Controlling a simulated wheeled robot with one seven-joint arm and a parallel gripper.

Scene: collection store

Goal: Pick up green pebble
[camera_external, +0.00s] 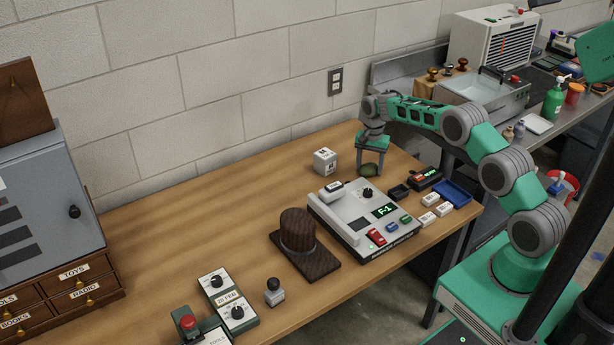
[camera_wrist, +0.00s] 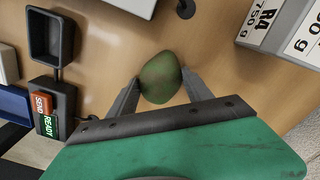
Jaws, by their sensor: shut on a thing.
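The green pebble (camera_wrist: 160,78) is a mottled green, rounded stone with brownish patches. In the wrist view it sits between the two fingers of my gripper (camera_wrist: 158,90), which are shut on it. In the external view the pebble (camera_external: 369,169) shows dark green at the fingertips of my gripper (camera_external: 370,170), low over the wooden table behind the grey console. I cannot tell whether the pebble touches the tabletop.
A white weight block (camera_external: 325,161) stands left of my gripper. The grey console (camera_external: 345,215) is in front. A small black tray (camera_external: 398,192), a send/ready box (camera_external: 425,179) and a blue tray (camera_external: 455,193) lie to the right. The table's left middle is clear.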

